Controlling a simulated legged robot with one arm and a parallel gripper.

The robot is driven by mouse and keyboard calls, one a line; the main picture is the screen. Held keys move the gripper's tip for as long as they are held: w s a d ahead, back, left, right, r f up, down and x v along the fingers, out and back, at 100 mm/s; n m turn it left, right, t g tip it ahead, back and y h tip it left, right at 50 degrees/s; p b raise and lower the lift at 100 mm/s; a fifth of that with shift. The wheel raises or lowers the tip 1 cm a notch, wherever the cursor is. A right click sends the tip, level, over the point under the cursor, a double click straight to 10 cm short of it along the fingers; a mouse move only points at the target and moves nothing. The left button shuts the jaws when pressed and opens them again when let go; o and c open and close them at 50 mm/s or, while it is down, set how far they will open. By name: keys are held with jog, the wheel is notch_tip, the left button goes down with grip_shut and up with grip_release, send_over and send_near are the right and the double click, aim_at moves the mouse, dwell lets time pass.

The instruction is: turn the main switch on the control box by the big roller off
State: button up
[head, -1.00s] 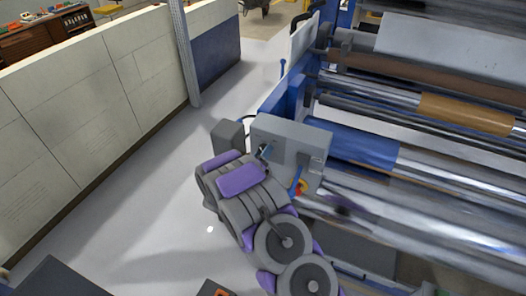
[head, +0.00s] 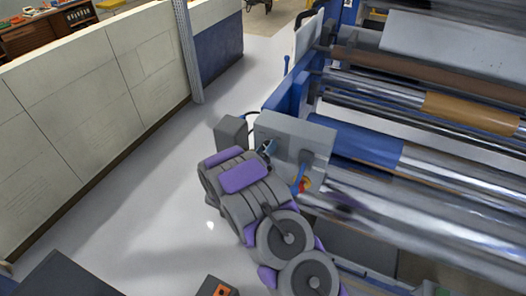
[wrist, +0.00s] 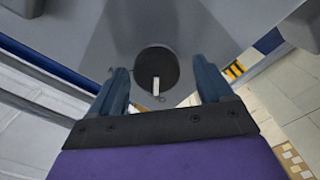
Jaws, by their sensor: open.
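The control box (head: 290,135) is a grey box mounted at the left end of the big roller (head: 345,145). In the wrist view, its main switch (wrist: 157,70) is a round dark knob with a pale mark on its lower part. My gripper (wrist: 160,85) is open, with one dark blue finger to each side of the knob in that view. I cannot tell whether the fingers touch it. In the head view, my arm reaches up to the front of the box and hides the switch. The gripper (head: 266,150) shows only in part there.
A smaller grey box (head: 231,132) stands left of the control box. A red and yellow part (head: 304,185) sits below it. A pale panel wall (head: 100,95) runs along the left, with clear floor (head: 150,190) between. Long rollers fill the right.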

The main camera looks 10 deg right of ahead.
jog(key=shift+s, duration=0.1)
jog(key=b+v, duration=0.2)
jog(key=v, duration=1.5)
jog(key=shift+a, duration=0.2)
